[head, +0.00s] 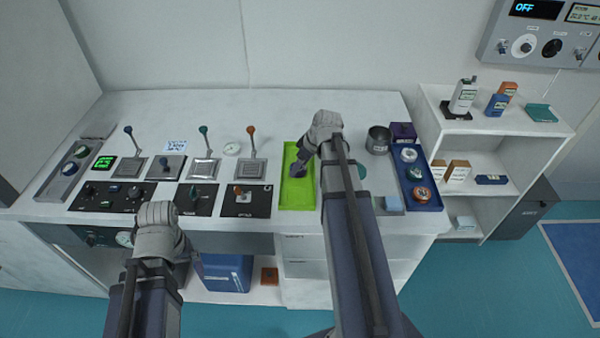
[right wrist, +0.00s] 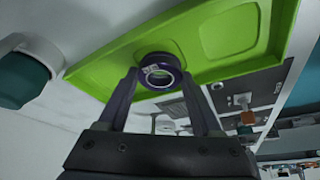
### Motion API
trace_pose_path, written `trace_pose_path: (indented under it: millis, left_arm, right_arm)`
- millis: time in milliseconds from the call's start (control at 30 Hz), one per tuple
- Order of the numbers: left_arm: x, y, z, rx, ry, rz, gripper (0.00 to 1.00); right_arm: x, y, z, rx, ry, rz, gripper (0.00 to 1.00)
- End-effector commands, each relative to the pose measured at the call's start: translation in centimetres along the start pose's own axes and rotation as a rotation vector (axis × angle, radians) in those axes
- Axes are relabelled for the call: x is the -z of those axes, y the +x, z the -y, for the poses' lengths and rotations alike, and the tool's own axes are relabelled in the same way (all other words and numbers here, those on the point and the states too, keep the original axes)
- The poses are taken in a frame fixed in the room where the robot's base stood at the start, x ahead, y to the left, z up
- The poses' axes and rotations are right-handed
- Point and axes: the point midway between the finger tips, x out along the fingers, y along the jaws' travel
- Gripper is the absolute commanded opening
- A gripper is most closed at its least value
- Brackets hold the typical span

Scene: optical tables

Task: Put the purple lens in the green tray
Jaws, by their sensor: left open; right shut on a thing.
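The green tray (head: 297,197) lies on the white counter, right of the lever panels. It also shows in the right wrist view (right wrist: 240,72). The purple lens (right wrist: 160,71) is a short ring with a clear centre. My right gripper (right wrist: 159,85) is shut on it, with one finger at each side. The lens is over or in the tray; I cannot tell whether it touches the tray floor. In the head view my right gripper (head: 297,169) points down at the tray and hides the lens. My left gripper (head: 187,262) is open and empty in front of the counter.
Right of the tray stand a dark metal cup (head: 378,140), a purple box (head: 403,131) and a blue tray (head: 420,193) with several round parts. Lever panels (head: 205,168) fill the left. A white shelf (head: 482,165) stands at the right.

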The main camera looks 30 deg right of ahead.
Motion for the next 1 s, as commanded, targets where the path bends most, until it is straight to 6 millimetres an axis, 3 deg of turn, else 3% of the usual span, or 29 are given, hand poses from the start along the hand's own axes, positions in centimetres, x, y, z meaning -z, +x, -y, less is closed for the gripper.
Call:
trace_pose_path:
  millis: [33, 467, 500, 733, 1000]
  left_arm:
    - [0.06, 1.04, -0.10, 0.000, 0.000, 0.000, 1.00]
    - [0.08, 1.34, -0.13, 0.000, 0.000, 0.000, 1.00]
    - [0.07, 1.19, -0.11, 0.000, 0.000, 0.000, 1.00]
    - [0.07, 1.16, -0.11, 0.000, 0.000, 0.000, 1.00]
    - [0.07, 1.11, -0.11, 0.000, 0.000, 0.000, 1.00]
  right_arm:
    - [-0.40, 0.96, 0.00, 0.000, 0.000, 0.000, 0.01]
    - [-0.51, 1.24, 0.00, 0.000, 0.000, 0.000, 0.01]
    - [-0.45, 1.10, 0.00, 0.000, 0.000, 0.000, 0.70]
    - [-0.44, 1.07, 0.00, 0.000, 0.000, 0.000, 0.96]
    - [-0.43, 1.04, 0.00, 0.000, 0.000, 0.000, 0.96]
